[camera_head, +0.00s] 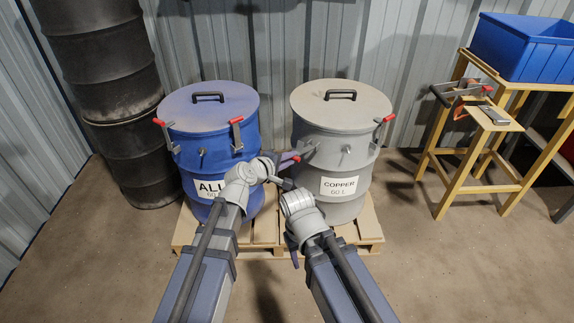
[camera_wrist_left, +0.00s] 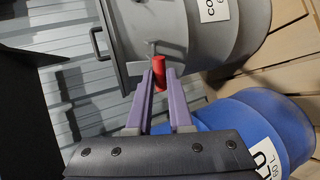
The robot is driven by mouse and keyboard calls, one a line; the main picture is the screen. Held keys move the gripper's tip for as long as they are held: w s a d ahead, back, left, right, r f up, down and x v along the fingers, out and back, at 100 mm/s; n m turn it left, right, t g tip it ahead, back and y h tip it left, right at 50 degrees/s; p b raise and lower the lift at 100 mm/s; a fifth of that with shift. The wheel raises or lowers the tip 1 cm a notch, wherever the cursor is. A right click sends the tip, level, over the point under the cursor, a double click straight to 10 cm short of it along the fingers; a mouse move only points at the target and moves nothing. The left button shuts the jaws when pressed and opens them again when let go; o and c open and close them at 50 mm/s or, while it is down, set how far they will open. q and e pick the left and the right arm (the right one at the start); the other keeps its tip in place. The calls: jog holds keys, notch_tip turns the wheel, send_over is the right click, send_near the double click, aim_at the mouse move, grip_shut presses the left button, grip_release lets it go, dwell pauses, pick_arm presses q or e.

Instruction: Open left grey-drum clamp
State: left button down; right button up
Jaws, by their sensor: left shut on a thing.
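The grey drum (camera_head: 334,125), labelled COPPER, stands upright with its lid on, and it also shows in the left wrist view (camera_wrist_left: 214,40). The red handle (camera_wrist_left: 159,76) of its left clamp sits between the purple fingers of my left gripper (camera_wrist_left: 160,80), which is shut on it. In the head view this red handle (camera_head: 289,158) sticks out to the left of the drum, lower than the red tip of the right clamp (camera_head: 389,118). My left wrist partly hides the clamp. My right gripper (camera_head: 294,258) shows only as a small purple part below its wrist, in front of the pallet.
A blue drum (camera_head: 208,110) with red-tipped clamps stands close on the left, on the same wooden pallet (camera_head: 262,236). Black drums (camera_head: 110,80) stand further left. A wooden stand (camera_head: 452,160) with a blue bin (camera_head: 525,48) is at right. Floor between is clear.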

pick_arm(q)
notch_tip(320, 180, down, 7)
jog(key=b, duration=0.6)
jog(key=shift+s, duration=0.25)
jog(key=shift+a+f+b, duration=0.1)
jog(key=shift+f+b, duration=0.1)
jog(key=shift+b, duration=0.15)
jog(key=c, duration=0.8)
grip_release()
jog(key=shift+w, duration=0.15)
jog(key=shift+w, duration=0.15)
jog(key=shift+r, duration=0.1)
